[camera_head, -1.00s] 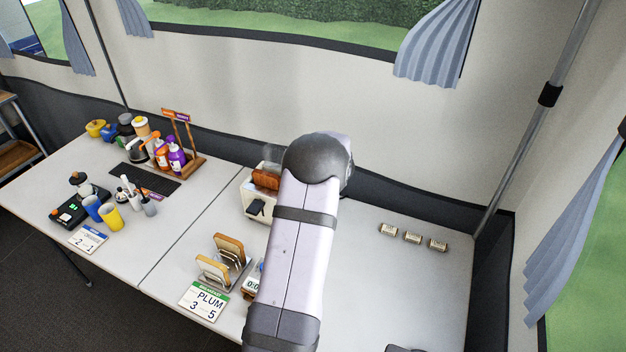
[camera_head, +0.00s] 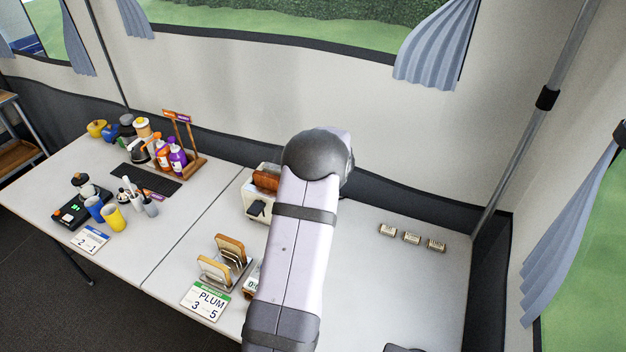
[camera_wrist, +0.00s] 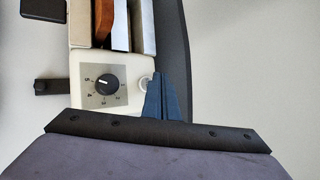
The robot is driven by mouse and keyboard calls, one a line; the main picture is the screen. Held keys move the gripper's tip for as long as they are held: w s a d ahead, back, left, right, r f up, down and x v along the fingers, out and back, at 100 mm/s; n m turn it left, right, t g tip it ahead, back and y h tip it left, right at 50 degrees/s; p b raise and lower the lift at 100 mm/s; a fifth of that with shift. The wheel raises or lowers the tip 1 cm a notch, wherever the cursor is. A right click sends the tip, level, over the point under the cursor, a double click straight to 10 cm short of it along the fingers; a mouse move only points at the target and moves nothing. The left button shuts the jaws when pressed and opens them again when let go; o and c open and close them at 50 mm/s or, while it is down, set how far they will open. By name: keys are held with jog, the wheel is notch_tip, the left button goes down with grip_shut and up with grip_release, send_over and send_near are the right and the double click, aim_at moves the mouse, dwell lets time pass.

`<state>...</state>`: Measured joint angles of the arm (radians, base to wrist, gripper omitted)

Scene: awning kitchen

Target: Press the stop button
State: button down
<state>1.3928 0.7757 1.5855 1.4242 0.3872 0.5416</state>
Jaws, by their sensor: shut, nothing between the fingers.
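The cream toaster (camera_head: 255,203) stands on the table near the back wall, partly hidden by my arm in the head view. In the wrist view its cream panel (camera_wrist: 88,110) carries a black dial (camera_wrist: 107,84) and a small round pale button (camera_wrist: 145,84) to the right of the dial. My gripper (camera_wrist: 158,76) is shut and empty, its dark blue fingers just right of the button and partly overlapping its edge in the picture. I cannot tell whether they touch it. In the head view my gripper is hidden behind my arm.
Brown bread (camera_wrist: 113,25) sits in the toaster slot. A black lever (camera_wrist: 52,87) sticks out at the left in the wrist view. A toast rack (camera_head: 224,262) and a PLUM card (camera_head: 206,301) stand in front. Three small labelled blocks (camera_head: 411,238) lie right; the table around them is mostly clear.

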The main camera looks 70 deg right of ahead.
jog(key=shift+r+p, duration=1.65)
jog(key=shift+r, duration=0.55)
jog(key=shift+w, duration=0.1)
